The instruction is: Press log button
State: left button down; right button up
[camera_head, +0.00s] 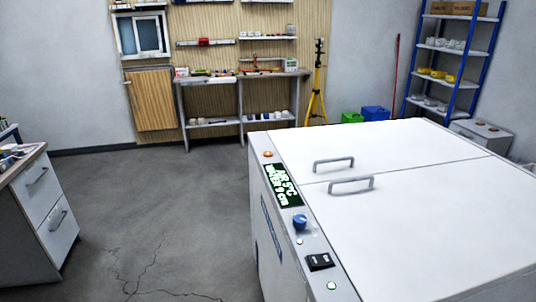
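A large white chest-like unit (440,225) with two lid handles stands at the right. Its control strip (310,222) runs along the left edge of the top. On the strip, from far to near, are an orange round button or lamp (268,154), a green-lit display (284,186) with air and water readings, a blue knob (299,221), a small pale round button or lamp (299,241), a black rocker-like switch (319,262) and a pale greenish round button or lamp (332,285). I cannot read which one is the log button. Neither gripper shows.
Open grey floor (160,220) lies left of the unit. A drawer cabinet (45,215) stands at the left edge. A workbench (240,78), a yellow tripod (318,85), green and blue bins (375,113) and a blue-framed shelf (450,55) stand at the back.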

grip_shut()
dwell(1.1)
